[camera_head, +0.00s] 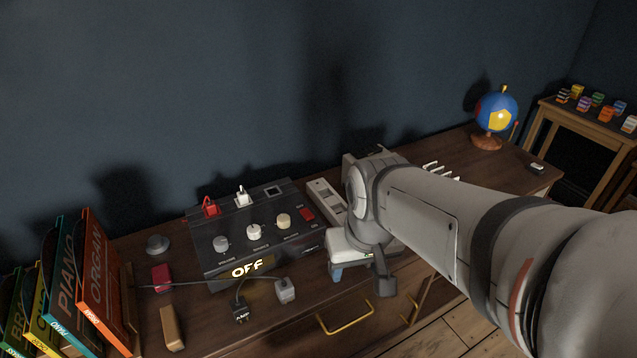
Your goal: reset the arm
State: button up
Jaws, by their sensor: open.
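My gripper (362,284) is near the middle of the view, at the end of my grey arm that reaches in from the lower right. It hangs over the front edge of the wooden desk, just right of a dark control box. Its fingers point down, are apart, and no held object shows between them. My wrist and arm hide part of the desk behind them.
The control box (260,233) has knobs, switches and a lit "OFF" display. Cables and plugs (285,290) lie before it. Upright books (98,270) stand at left. A globe (495,117) stands at the back right. A drawer with a brass handle (345,317) is below.

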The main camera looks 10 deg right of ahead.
notch_tip(320, 180, up, 8)
jog(key=p, duration=0.7)
jog(key=shift+s+r+p, duration=0.15)
jog(key=shift+p, duration=0.15)
